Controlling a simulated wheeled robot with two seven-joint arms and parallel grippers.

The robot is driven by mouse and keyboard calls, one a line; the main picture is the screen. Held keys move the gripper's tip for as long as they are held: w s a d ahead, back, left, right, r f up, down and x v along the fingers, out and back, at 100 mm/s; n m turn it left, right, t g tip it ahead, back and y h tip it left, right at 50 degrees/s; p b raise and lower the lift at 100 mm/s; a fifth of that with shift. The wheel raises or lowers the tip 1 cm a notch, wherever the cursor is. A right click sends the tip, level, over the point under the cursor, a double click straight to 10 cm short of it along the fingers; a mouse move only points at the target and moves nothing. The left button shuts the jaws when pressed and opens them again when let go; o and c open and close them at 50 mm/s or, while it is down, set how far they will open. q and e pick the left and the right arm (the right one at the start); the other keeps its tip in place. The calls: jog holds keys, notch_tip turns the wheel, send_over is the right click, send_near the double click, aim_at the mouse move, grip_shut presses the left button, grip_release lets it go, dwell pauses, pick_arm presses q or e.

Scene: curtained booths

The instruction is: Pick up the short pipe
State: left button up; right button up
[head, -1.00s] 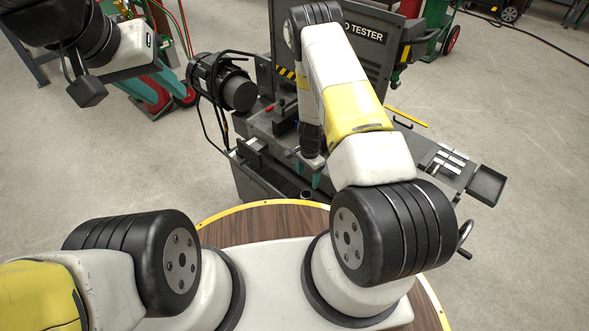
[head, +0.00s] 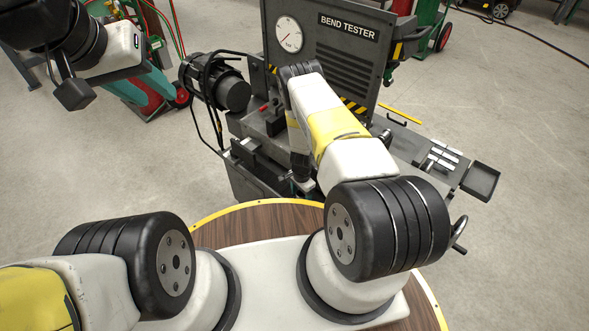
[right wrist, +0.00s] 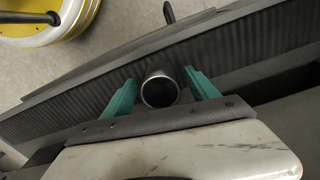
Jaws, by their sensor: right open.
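A short grey metal pipe (right wrist: 160,91) shows nearly end-on in the right wrist view, with its round open mouth facing the camera. My right gripper (right wrist: 161,90) is open, with one teal finger on each side of the pipe. A gap shows beside each finger; I cannot tell how deep the pipe sits between them. In the head view the right fingers and the pipe are hidden behind or below my right arm. My left gripper (head: 150,88) is open and empty at the upper left of the head view, away from the machine.
The dark bend tester (head: 335,45) with a dial stands ahead. A black cylindrical motor (head: 222,86) with cables is at its left. Small metal pieces (head: 441,155) lie on its right side, near a black tray (head: 481,180). A dark ribbed trough (right wrist: 65,100) surrounds the pipe area.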

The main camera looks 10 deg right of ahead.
jog(key=shift+f, duration=0.3)
grip_shut()
